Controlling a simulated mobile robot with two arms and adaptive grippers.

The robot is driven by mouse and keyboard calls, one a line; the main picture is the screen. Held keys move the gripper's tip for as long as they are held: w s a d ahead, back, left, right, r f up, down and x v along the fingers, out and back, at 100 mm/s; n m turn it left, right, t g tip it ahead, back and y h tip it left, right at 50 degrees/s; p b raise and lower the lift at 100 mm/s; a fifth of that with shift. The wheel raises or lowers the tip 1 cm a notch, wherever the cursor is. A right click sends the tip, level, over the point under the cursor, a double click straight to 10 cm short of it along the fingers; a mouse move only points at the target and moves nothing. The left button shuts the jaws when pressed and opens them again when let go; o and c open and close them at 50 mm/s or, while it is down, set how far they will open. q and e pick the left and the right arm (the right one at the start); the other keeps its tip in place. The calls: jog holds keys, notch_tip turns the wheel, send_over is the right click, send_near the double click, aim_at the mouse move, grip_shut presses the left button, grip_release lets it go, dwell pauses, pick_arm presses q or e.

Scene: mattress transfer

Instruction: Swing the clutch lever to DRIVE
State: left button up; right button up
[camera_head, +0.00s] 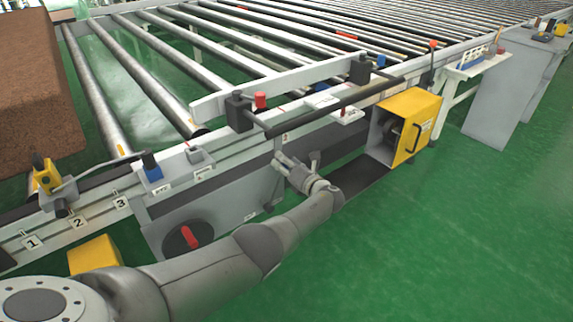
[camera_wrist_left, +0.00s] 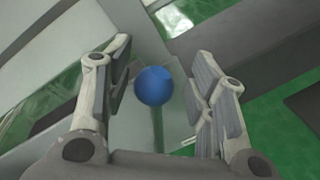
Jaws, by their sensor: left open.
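In the left wrist view, a round blue knob (camera_wrist_left: 154,86) sits between the two fingers of my left gripper (camera_wrist_left: 165,52). A thin greenish rod runs down the picture from the knob; I take this to be the clutch lever. The fingers stand apart with a gap on each side of the knob. In the head view, my left gripper (camera_head: 291,165) is beside the right end of the grey cabinet (camera_head: 222,192), below the conveyor rail. The knob cannot be made out there, and no DRIVE marking is readable. My right gripper is not in view.
A yellow housing (camera_head: 411,126) with a black handle stands right of the gripper. A dark bar (camera_head: 335,107) runs above it along the rail. A red handle (camera_head: 188,237) is on the cabinet front. A brown mattress (camera_head: 40,90) lies at far left. Green floor is free at right.

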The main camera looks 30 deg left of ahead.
pick_arm(q)
jog(key=shift+s, duration=0.1)
jog(key=v, duration=1.2)
jog(key=shift+f, duration=0.1)
dwell(0.4)
